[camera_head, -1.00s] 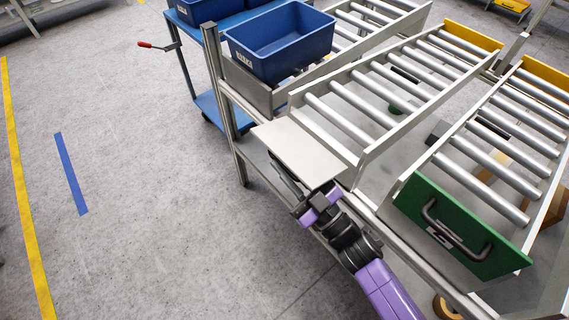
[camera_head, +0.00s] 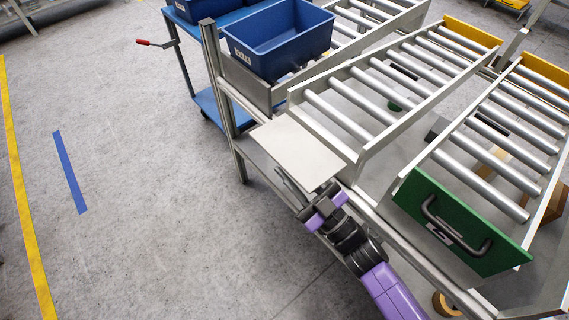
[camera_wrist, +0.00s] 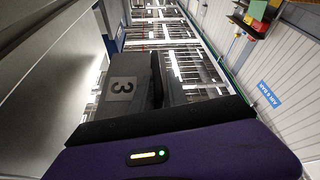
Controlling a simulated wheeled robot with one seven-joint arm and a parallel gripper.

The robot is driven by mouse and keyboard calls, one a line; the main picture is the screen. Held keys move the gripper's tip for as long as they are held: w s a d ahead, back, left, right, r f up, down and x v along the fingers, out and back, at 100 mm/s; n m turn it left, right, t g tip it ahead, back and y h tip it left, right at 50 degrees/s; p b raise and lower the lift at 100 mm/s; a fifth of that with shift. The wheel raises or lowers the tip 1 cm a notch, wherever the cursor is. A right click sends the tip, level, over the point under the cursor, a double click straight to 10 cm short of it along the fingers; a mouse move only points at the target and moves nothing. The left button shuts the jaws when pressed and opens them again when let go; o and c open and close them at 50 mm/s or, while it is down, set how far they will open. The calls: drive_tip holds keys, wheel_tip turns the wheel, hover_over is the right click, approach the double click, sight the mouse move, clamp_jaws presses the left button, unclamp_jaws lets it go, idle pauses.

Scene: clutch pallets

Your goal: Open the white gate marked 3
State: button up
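The white gate (camera_head: 299,152) is at the low end of the left roller lane. It leans outward from the lane, close to flat, with its plain inner face up. The gate's handle is hidden in the head view. My fingertips are not clearly visible, so I cannot tell whether they are shut on anything.
A green gate (camera_head: 460,225) with a dark handle stands upright at the right lane. A blue bin (camera_head: 280,40) sits on the lane to the left. A blue cart (camera_head: 207,105) stands behind. The floor (camera_head: 140,190) to the left is clear.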

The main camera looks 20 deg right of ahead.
sight(309, 193)
drive_tip(key=v, duration=0.6)
drive_tip(key=shift+a, duration=0.1)
drive_tip(key=shift+f, duration=0.1)
